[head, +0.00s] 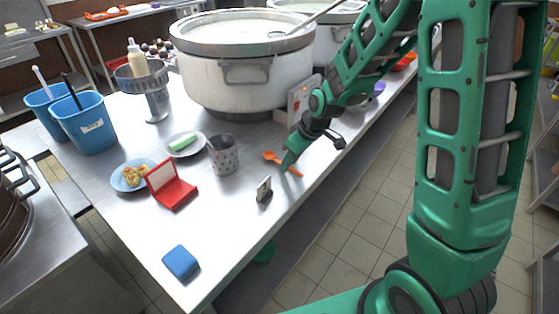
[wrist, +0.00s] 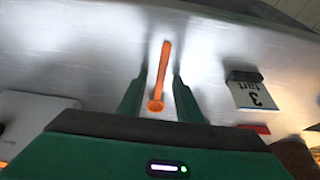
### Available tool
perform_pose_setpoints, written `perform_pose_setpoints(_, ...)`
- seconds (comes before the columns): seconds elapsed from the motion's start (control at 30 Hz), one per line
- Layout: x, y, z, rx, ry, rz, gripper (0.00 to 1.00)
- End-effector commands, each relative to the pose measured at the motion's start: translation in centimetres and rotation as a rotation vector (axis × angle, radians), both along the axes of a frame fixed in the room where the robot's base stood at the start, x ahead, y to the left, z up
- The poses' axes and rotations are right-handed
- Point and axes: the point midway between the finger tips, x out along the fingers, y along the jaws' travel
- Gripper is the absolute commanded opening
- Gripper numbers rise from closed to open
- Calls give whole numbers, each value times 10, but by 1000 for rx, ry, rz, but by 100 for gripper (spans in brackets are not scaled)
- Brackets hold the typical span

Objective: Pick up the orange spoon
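The orange spoon (head: 271,157) lies on the metal table in the head view, with my gripper (head: 289,163) right over it and hiding part of it. In the wrist view the orange spoon (wrist: 161,75) lies between the two green fingers of my gripper (wrist: 158,82), its long axis running along them. A gap shows on each side of the spoon, so the fingers are apart and not touching it. I cannot tell the exact height of the fingertips above the table.
A metal cup (head: 223,155), red case (head: 172,190) and large stockpot (head: 235,85) stand left and behind. The table's front edge is near on the right.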

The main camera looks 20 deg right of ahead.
Motion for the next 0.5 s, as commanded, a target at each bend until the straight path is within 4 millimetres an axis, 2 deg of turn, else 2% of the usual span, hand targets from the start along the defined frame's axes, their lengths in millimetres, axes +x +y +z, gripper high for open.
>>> perform_pose_setpoints(0.17, 0, 0, 0, 0, 0, 0, 32)
perform_pose_setpoints(0.3, 0, 0, 0, 0, 0, 0, 0)
perform_pose_setpoints(0.5, 0, 0, 0, 0, 0, 0, 0)
